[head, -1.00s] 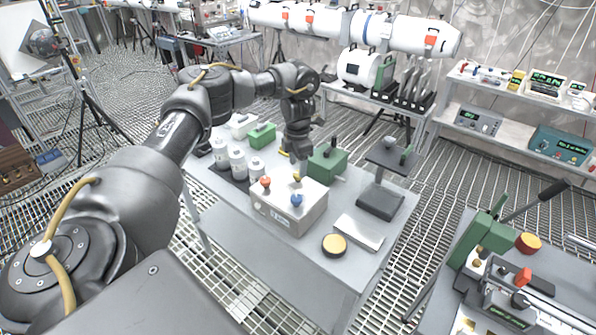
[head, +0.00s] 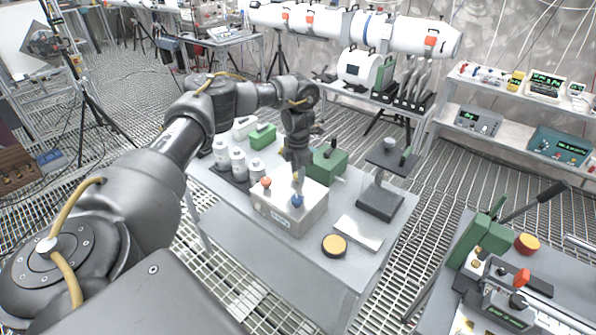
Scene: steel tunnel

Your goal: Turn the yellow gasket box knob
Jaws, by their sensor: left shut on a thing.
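The gasket box (head: 281,218) is a beige box with a label on its front, standing on the grey table. It has an orange-red knob (head: 266,183) at its left and a blue knob (head: 297,201) at its front. My left gripper (head: 298,180) points down over the back of the box top. It is shut on the yellow knob, which the fingers now mostly hide. My right gripper is out of view.
White canisters (head: 239,163) stand to the left of the box. A green box (head: 327,162) and a dark stand (head: 380,203) are behind and right. A yellow-topped disc (head: 334,245) and a pale plate (head: 358,233) lie in front and right.

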